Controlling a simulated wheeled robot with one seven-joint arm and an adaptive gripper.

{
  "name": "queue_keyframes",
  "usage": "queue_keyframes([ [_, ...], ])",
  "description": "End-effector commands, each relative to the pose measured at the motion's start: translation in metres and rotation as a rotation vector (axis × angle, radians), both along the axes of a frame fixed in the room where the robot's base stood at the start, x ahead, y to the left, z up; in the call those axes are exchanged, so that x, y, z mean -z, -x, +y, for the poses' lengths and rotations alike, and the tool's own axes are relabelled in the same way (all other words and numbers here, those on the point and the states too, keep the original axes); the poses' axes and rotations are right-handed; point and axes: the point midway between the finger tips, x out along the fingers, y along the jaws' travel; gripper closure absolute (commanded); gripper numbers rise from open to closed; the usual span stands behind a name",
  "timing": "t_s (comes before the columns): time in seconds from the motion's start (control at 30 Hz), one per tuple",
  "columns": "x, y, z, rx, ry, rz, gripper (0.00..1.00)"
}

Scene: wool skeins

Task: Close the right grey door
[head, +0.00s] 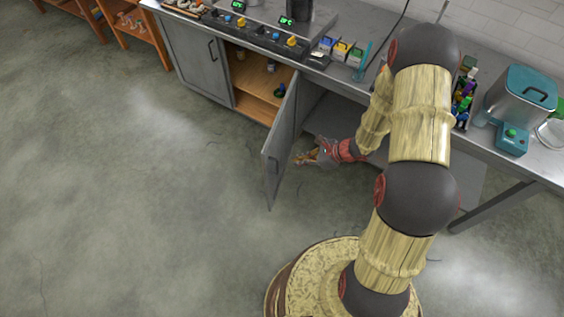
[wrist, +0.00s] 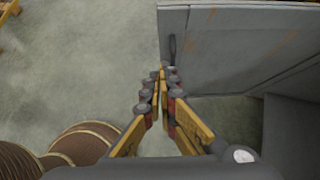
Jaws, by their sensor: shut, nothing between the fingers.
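The right grey door (head: 281,140) stands wide open, swung out from the cabinet (head: 265,85) over the floor. In the wrist view the door (wrist: 235,45) fills the upper right, with a dark handle (wrist: 172,46) near its left edge. My gripper (head: 302,158) is shut and empty, to the right of the door, on its handle side. In the wrist view its fingertips (wrist: 163,72) are close to the door near the handle; I cannot tell whether they touch it. The left grey door (head: 197,58) is closed.
The open cabinet has wooden shelves (head: 258,82) holding a few small items. The worktop above carries control units (head: 262,36), small boxes (head: 340,50) and a steel and teal machine (head: 522,100). A table leg (head: 492,205) stands at right. The floor (head: 150,190) left of the door is clear.

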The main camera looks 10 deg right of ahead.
Motion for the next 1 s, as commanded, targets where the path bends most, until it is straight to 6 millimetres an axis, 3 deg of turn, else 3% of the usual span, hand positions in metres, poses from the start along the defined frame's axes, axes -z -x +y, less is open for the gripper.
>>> queue_keyframes([
  [0.53,0.070,-0.033,0.060,-0.006,0.000,0.001,1.00],
  [0.8,0.068,-0.050,0.089,-0.006,0.000,-0.002,1.00],
  [1.0,0.067,-0.054,0.094,-0.005,0.001,-0.002,1.00],
])
